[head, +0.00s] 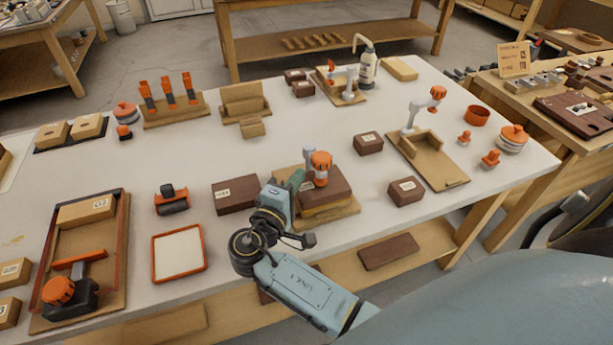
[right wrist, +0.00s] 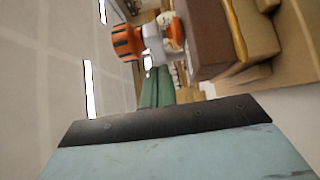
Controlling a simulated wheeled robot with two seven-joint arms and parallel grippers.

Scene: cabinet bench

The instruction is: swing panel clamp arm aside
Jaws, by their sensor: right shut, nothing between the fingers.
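A panel clamp with a grey arm and an orange knob (head: 320,160) stands over a brown block (head: 325,188) on a wooden fixture (head: 338,216) at the bench's front middle. My right gripper (head: 297,179) has green fingers, shut and empty, just left of the clamp. In the right wrist view the fingers (right wrist: 157,88) point at the space beside the clamp's grey arm (right wrist: 153,42). The orange knob (right wrist: 127,43) shows above them and the brown block (right wrist: 205,38) lies to the right. I cannot tell whether the fingers touch the clamp. My left gripper is not in view.
A brown block (head: 235,194) lies close left of the gripper. Another block (head: 406,191) and a second clamp fixture (head: 450,176) stand to the right. A red-rimmed tray (head: 180,277) lies front left. The bench top behind the clamp has clear room.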

